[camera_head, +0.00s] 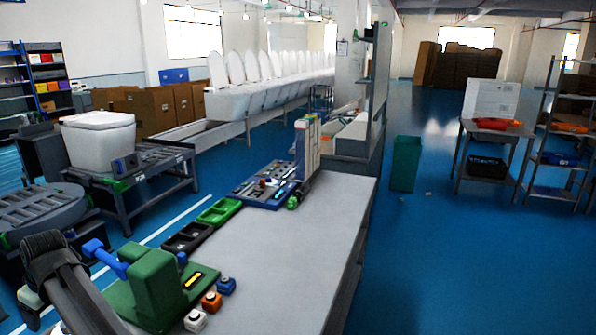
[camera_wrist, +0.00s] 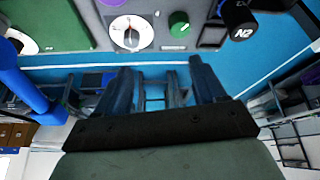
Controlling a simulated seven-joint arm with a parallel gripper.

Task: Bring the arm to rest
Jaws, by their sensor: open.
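My gripper (camera_wrist: 162,85) shows in the wrist view. Its two dark fingers stand apart with a gap between them, and I see nothing held in the gap. Through and around the gap lie blue floor and distant racks, blurred. In the head view a dark part of my arm (camera_head: 72,295) is at the lower left, beside the green fixture (camera_head: 153,280) on the workbench. I cannot make out the fingers in the head view.
The grey workbench (camera_head: 290,240) is clear at its front right. Green and black trays (camera_head: 218,211) and a tool board (camera_head: 262,194) line its left side. Small coloured blocks (camera_head: 211,301) lie near the fixture.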

